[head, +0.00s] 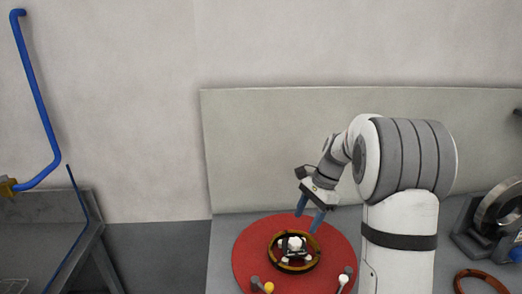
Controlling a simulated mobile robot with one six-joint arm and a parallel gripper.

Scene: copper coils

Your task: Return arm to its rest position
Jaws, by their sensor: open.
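My arm shows at the right of the head view, white and grey, reaching left over the table. My gripper (310,212) points down with its two blue fingers apart, above the back right of a round red mat (248,250). It appears empty. Below and to the left of the fingers, a dark ring-shaped coil with a yellowish edge (273,258) lies on the mat around a small fixture with white knobs (295,243). The picture does not show clearly whether a fingertip touches the coil.
Two small posts, one yellow-tipped (268,287) and one white-tipped (343,279), stand at the mat's front. A copper ring (481,280) lies at the right, near a metal ring in a dark holder (494,208). A backboard (270,150) stands behind. A grey bench (40,225) is at the left.

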